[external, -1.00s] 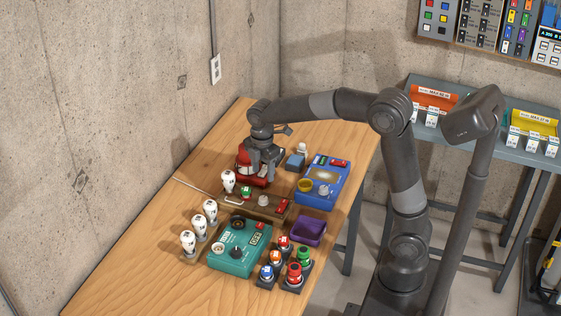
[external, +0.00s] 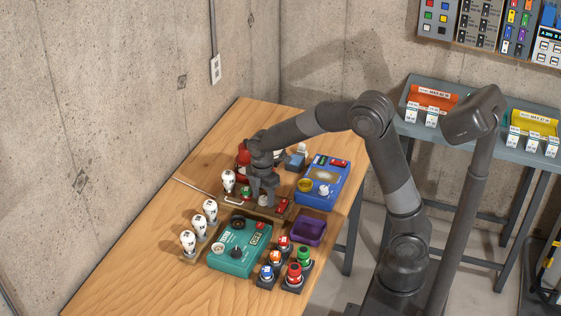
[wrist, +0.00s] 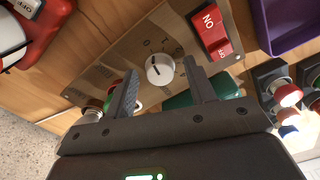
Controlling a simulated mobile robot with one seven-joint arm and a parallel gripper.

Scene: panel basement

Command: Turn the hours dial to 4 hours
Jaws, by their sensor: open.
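The hours dial appears to be the pale round knob (wrist: 160,69) on a wood-brown panel (wrist: 112,68). The knob carries a dark pointer line, and the numbers around it are too small and tilted to read surely. In the wrist view my gripper (wrist: 163,88) is open, with one finger on each side of the knob and a gap to both. In the external view my gripper (external: 264,200) points down over the panel (external: 241,205) and partly hides the knob. A red ON/OFF rocker switch (wrist: 212,33) sits beside the knob.
A teal box (external: 232,262) with knobs, a blue device (external: 335,173), a purple tray (external: 309,231) and a red device (external: 242,155) stand close around the panel. White bulbs (external: 188,242) and several coloured buttons (external: 294,272) stand nearby. The table's front left (external: 120,285) is clear.

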